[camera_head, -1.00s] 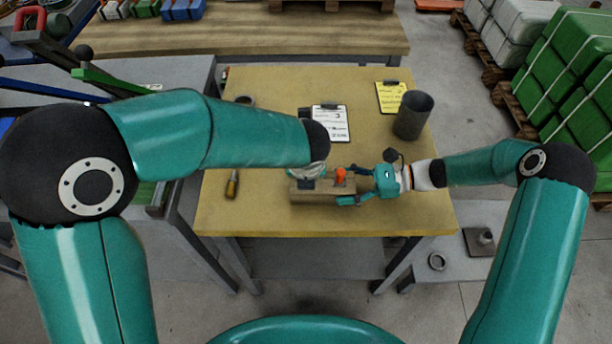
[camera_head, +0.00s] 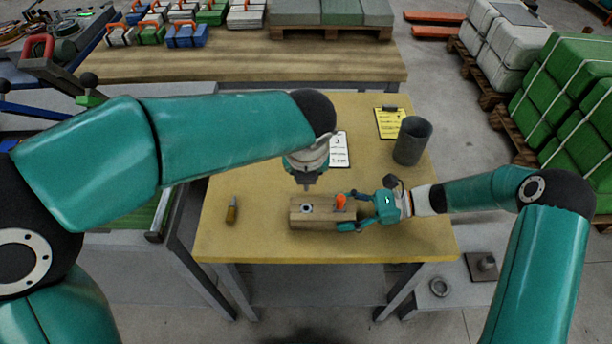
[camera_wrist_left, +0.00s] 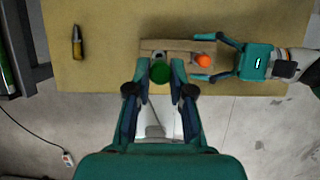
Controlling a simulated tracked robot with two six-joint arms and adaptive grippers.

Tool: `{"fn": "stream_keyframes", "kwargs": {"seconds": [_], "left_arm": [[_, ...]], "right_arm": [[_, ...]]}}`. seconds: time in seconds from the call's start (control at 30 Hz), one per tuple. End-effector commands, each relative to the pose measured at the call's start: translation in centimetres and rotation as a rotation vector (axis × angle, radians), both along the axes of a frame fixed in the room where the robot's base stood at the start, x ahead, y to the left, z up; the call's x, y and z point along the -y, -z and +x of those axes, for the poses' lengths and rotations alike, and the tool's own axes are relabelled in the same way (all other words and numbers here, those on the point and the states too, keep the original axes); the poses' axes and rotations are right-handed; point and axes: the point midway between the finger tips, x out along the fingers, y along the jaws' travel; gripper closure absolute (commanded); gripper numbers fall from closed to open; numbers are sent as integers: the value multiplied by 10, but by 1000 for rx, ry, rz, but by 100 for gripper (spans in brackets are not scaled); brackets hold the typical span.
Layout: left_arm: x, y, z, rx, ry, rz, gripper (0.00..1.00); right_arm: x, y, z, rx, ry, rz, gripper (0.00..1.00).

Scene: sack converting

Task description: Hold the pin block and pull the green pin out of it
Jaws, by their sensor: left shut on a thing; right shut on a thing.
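The wooden pin block (camera_head: 325,214) lies near the front middle of the table, and also shows in the left wrist view (camera_wrist_left: 180,45). An orange pin (camera_head: 340,201) stands in its right part. A dark-ringed hole (camera_head: 306,208) in its left part looks empty. My right gripper (camera_head: 349,210) is shut on the block's right end, one finger on each long side. My left gripper (camera_head: 307,182) is above the hole, clear of the block. In the left wrist view its fingers are shut on the round-headed green pin (camera_wrist_left: 160,72). The green pin is hard to make out in the head view.
A yellow-handled tool (camera_head: 232,210) lies left of the block. A dark cup (camera_head: 412,141) and a yellow clipboard (camera_head: 390,122) are at the back right. A white clipboard (camera_head: 341,150) is partly hidden behind my left arm. The front table edge is close to the block.

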Motion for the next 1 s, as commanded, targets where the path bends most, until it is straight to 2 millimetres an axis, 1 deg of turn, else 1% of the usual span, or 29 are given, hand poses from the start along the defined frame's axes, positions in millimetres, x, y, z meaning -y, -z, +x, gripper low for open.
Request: {"fn": "stream_keyframes", "kwargs": {"seconds": [0.43,0.47,0.6,0.63,0.87,0.9,1.0], "left_arm": [[0,0,0,1,0,0,100],[0,0,0,1,0,0,100],[0,0,0,1,0,0,100],[0,0,0,1,0,0,100],[0,0,0,1,-1,0,100],[0,0,0,1,-1,0,100],[0,0,0,1,-1,0,100]], "right_arm": [[0,0,0,0,0,-1,61],[0,0,0,0,0,-1,32],[0,0,0,0,0,0,9],[0,0,0,0,0,0,4],[0,0,0,0,0,0,4],[0,0,0,0,0,0,1],[0,0,0,0,0,0,0]]}}
